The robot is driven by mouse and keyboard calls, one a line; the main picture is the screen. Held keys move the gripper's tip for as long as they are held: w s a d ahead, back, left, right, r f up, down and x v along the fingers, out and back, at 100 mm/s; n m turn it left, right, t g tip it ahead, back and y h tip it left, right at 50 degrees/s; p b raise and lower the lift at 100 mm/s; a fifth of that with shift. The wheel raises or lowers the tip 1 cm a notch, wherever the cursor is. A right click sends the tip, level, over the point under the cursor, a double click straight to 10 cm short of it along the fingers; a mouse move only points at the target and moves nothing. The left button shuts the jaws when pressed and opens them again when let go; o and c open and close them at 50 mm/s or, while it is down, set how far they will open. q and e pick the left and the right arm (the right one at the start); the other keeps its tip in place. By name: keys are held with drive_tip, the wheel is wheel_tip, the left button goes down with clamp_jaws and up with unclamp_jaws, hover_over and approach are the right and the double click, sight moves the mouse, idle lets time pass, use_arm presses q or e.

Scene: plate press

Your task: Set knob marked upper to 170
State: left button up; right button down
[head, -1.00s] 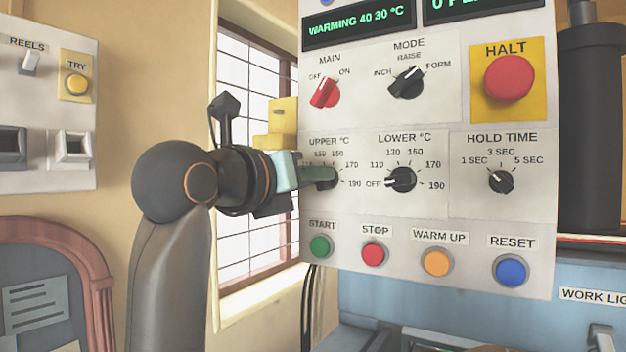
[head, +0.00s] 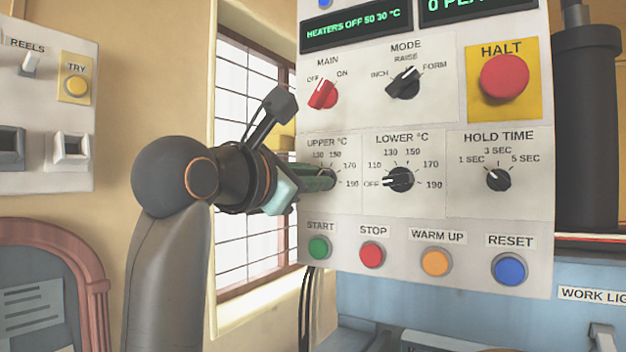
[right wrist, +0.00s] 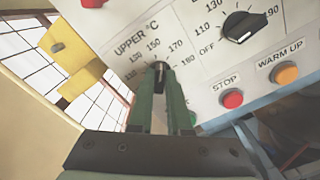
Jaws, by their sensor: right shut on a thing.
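The control panel has a black knob under the label UPPER °C (head: 327,141), with a printed scale around it. The right gripper (head: 326,178) reaches in from the left and its green fingers are shut on this upper knob, mostly hiding it in the head view. In the right wrist view the upper knob (right wrist: 160,70) shows between the two fingertips, its tip towards the upper part of the scale; its exact reading is unclear. The left display (head: 356,25) reads HEATERS OFF 50 30 °C. My left gripper is not in view.
The LOWER °C knob (head: 399,180) is close to the right, pointing near OFF. The red MAIN switch (head: 323,95) and MODE knob (head: 404,84) are above. START (head: 318,248) and STOP (head: 372,254) buttons are below. A window (head: 250,140) is behind the arm.

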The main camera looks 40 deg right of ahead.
drive_tip(key=shift+f+m, duration=0.1)
drive_tip(key=shift+m, duration=1.8)
drive_tip(key=c, duration=0.9)
unclamp_jaws()
drive_tip(key=shift+o, duration=0.2)
drive_tip(key=b+v, duration=0.2)
drive_tip(key=v, duration=1)
drive_tip(key=shift+a, duration=0.3)
drive_tip(key=shift+s, duration=0.15)
